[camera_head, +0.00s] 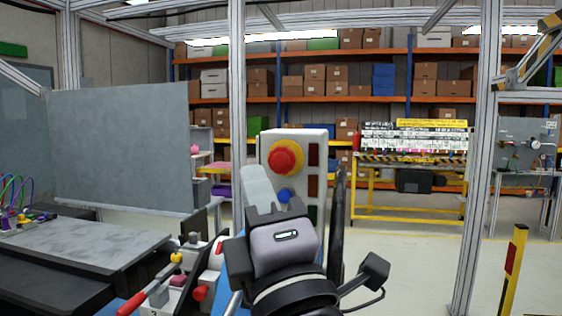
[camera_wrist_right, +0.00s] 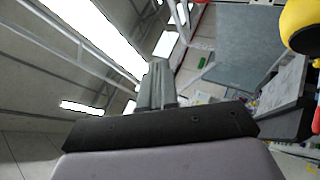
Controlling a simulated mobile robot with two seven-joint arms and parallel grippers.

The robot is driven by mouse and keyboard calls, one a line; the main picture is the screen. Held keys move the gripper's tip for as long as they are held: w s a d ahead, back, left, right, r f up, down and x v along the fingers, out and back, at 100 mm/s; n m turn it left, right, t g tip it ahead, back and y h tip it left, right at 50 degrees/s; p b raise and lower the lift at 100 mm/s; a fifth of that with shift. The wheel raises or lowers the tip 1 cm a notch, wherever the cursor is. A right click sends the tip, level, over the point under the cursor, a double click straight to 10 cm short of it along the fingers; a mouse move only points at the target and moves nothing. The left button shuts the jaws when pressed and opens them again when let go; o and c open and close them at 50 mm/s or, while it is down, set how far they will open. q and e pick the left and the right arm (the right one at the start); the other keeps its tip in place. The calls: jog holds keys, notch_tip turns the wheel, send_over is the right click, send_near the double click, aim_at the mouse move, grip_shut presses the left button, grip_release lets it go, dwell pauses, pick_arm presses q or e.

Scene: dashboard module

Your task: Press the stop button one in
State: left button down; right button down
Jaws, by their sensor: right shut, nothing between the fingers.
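The stop button is a red mushroom knob (camera_head: 285,158) on a yellow round base, on the upper front of a light grey control box (camera_head: 318,142). My right gripper (camera_head: 256,172) is in front of the box, its grey fingers shut and empty. Its fingertips show just below and left of the red knob; I cannot tell whether they touch anything. In the right wrist view the shut fingers (camera_wrist_right: 158,72) point away from the camera, and a yellow rounded part (camera_wrist_right: 303,25), probably the button's base, is cut off at the upper right. My left gripper is not in view.
A blue button (camera_head: 285,195) sits below the stop button, partly behind my gripper. A module with red levers (camera_head: 200,292) is at the lower left, beside a grey table (camera_head: 85,245). Metal frame posts (camera_head: 237,100) stand nearby.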

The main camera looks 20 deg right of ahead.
aim_at(278, 172)
jog(key=shift+r, duration=0.1)
jog(key=shift+w+d, duration=0.8)
jog(key=shift+w, duration=0.4)
jog(key=shift+w+d, duration=0.85)
jog(key=shift+w, duration=0.4)
jog(key=shift+w+d, duration=0.8)
jog(key=shift+w, duration=0.4)
jog(key=shift+w+p, duration=0.1)
jog(key=shift+p, duration=0.2)
jog(key=shift+w+d, duration=0.1)
jog(key=shift+d, duration=0.05)
jog(key=shift+w, duration=0.15)
